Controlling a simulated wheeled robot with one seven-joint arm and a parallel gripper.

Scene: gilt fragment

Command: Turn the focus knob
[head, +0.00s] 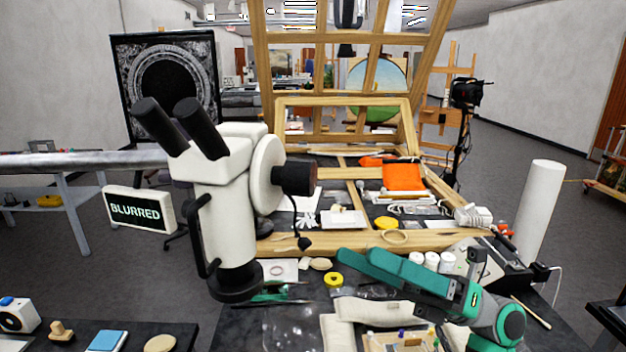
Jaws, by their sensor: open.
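The white microscope (222,195) stands upright left of centre, with two black eyepieces (172,125) tilted up to the left. A black cylindrical knob (298,179), which looks like the focus knob, sticks out to the right from its round white disc (266,175). A sign (140,210) left of the microscope reads "BLURRED". My gripper (361,257), with teal fingers, is at the lower right, pointing left. It is open, with nothing seen between the fingers. In the picture it is below and right of the knob, clear of it.
A wooden easel frame (348,242) rises behind, with an orange cloth (404,176) and small items in it. White jars (432,261), a yellow tape roll (333,280) and a white roll (541,210) are near my gripper. A thin dark cord hangs below the knob.

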